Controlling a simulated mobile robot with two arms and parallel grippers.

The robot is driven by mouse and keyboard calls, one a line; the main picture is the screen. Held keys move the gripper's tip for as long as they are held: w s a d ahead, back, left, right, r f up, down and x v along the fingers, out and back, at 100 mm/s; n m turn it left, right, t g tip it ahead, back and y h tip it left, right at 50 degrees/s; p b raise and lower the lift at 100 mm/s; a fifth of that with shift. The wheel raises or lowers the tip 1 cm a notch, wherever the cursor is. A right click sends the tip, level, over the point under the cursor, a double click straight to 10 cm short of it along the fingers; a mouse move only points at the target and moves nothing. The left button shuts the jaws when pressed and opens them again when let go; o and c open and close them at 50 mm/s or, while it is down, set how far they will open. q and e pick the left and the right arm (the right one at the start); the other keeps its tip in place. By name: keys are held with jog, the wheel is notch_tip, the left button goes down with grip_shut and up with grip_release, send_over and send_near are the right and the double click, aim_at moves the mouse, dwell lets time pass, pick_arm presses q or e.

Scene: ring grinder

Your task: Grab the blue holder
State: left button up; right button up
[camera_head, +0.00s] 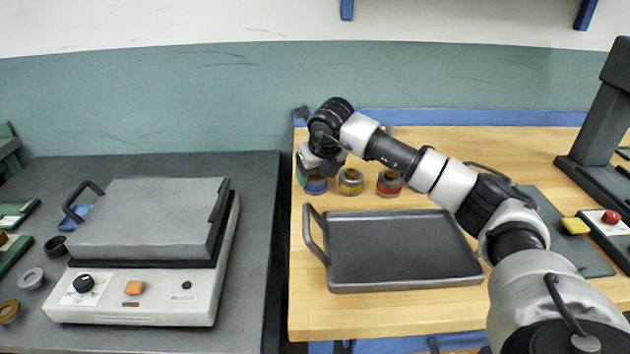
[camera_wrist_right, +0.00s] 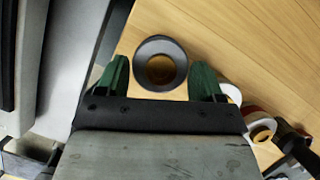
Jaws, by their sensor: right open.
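The blue holder (camera_head: 316,186) stands on the wooden table at the left end of a row of small round holders. My right gripper (camera_head: 305,172) is above it in the head view and hides its top. In the right wrist view, the open green fingers of my right gripper (camera_wrist_right: 160,80) stand on either side of a dark round ring with a brown centre (camera_wrist_right: 160,63). This looks like the holder from above, though its blue colour does not show there. The fingers appear apart from it. My left gripper is not in view.
A yellow holder (camera_head: 350,182) and a red holder (camera_head: 389,184) stand just right of the blue one. A grey machine (camera_head: 140,260) stands on the left table, across a gap.

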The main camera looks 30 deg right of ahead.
jog(key=x, duration=0.2)
jog(key=shift+w+f, duration=0.15)
jog(key=shift+f, duration=0.1)
jog(key=c, duration=0.9)
jog(key=shift+r, duration=0.15)
jog(key=shift+c, duration=0.6)
